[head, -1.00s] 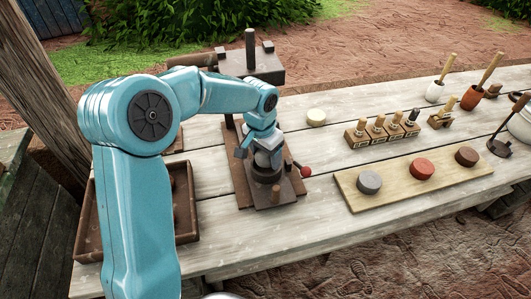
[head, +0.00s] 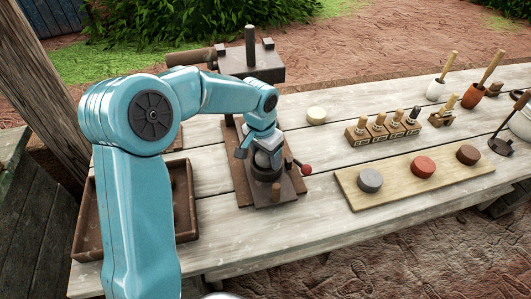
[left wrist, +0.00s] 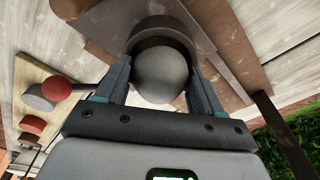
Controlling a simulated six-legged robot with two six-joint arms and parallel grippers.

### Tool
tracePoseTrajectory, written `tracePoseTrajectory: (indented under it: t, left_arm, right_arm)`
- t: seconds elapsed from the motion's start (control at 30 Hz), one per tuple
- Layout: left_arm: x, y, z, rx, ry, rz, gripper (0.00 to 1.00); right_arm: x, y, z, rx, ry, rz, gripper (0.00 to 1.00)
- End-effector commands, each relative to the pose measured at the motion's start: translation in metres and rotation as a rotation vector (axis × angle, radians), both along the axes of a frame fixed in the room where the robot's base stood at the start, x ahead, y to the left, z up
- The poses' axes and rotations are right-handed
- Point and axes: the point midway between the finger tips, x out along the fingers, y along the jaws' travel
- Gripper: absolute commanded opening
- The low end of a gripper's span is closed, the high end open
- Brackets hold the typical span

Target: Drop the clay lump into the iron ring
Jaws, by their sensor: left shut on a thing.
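The clay lump (left wrist: 162,75) is a smooth grey ball between the two fingers of my left gripper (left wrist: 158,92) in the left wrist view. In the head view the lump (head: 264,158) shows small below the left gripper (head: 259,152). The left gripper is shut on it. The iron ring (left wrist: 160,34) is a dark round band behind the lump in the wrist view, partly hidden by it. In the head view the ring (head: 266,173) stands on a brown wooden base, just below the lump. I cannot tell whether they touch. My right gripper is not in view.
A red-knobbed lever (head: 305,169) is close to the ring's right. A brown tray (head: 185,215) lies left, partly behind my arm. A board (head: 396,190) with grey, red and brown discs lies right. A stamp rack (head: 382,134) and pale disc (head: 316,115) stand farther back.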

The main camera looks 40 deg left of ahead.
Motion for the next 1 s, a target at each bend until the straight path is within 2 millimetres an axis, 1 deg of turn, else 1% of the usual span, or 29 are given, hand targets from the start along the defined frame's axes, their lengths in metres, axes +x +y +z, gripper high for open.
tracePoseTrajectory:
  t: [0.27,0.3,0.37,0.4,0.67,0.77,0.87,1.0]
  left_arm:
    - [0.000,0.000,-0.001,0.000,-0.001,0.000,0.30]
    - [0.000,0.000,-0.001,0.000,-0.001,0.000,0.74]
    - [0.000,0.000,-0.001,0.000,-0.001,0.000,0.94]
    - [0.000,0.000,-0.001,0.000,-0.001,0.000,0.97]
    - [0.000,0.000,-0.001,0.000,0.000,0.000,0.97]
    - [0.000,0.000,0.006,0.001,-0.002,0.000,0.97]
    - [-0.002,0.000,0.023,0.001,-0.006,-0.001,0.97]
    - [-0.006,0.001,0.059,0.001,-0.007,0.000,0.97]
  right_arm:
    - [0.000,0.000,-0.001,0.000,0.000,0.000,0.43]
    - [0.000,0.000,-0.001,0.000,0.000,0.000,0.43]
    - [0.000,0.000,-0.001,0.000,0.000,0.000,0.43]
    - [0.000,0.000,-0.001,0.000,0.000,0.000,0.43]
    - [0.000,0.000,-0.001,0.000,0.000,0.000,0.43]
    - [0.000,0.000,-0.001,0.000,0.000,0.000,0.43]
    - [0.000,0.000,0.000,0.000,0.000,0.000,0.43]
    - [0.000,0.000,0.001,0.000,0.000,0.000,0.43]
